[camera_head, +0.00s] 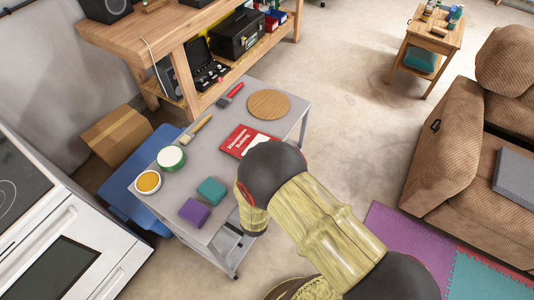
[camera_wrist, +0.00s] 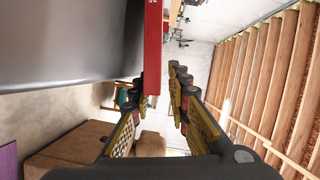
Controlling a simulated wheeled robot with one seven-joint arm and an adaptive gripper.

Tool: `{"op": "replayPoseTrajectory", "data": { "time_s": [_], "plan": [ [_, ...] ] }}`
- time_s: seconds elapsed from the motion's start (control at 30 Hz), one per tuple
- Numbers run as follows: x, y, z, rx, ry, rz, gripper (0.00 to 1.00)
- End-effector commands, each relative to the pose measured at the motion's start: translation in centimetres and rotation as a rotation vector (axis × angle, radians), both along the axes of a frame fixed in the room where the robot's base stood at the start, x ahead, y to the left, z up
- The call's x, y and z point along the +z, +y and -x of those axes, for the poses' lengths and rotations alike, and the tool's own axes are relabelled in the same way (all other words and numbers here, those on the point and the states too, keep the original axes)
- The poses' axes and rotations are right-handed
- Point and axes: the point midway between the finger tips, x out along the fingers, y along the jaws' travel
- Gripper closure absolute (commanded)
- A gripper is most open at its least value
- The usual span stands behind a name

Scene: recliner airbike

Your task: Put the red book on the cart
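The red book (camera_head: 247,141) with white lettering appears flat at the right side of the grey cart's top (camera_head: 225,118) in the head view. My arm hides its near part. In the wrist view the book (camera_wrist: 153,45) shows edge-on as a red strip. My gripper (camera_wrist: 158,84) is open, with one finger on each side of the book's near end. A gap shows between the book and the right finger. Whether the left finger touches it, I cannot tell. The cart's grey surface (camera_wrist: 65,40) fills the upper left there. The fingers are hidden in the head view.
The cart also bears a round wooden board (camera_head: 268,104), a red brush (camera_head: 230,96), another brush (camera_head: 196,130), a green-rimmed tin (camera_head: 171,158), an orange-filled tin (camera_head: 148,182), and teal (camera_head: 211,190) and purple (camera_head: 194,212) blocks. A recliner (camera_head: 455,150) stands right.

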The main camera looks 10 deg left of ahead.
Motion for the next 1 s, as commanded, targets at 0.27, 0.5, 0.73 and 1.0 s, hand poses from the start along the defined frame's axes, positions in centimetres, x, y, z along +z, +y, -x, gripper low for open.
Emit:
{"op": "replayPoseTrajectory", "data": {
  "time_s": [0.27, 0.5, 0.73, 1.0],
  "plan": [
    [0.3, -1.1, 0.4, 0.000, -0.003, -0.001, 0.83],
    [0.3, -2.2, 0.8, -0.002, -0.003, -0.002, 0.83],
    [0.3, -3.1, 1.2, -0.001, -0.003, -0.002, 0.83],
    [0.4, -4.2, 1.7, 0.000, -0.004, -0.002, 0.83]
  ]
}}
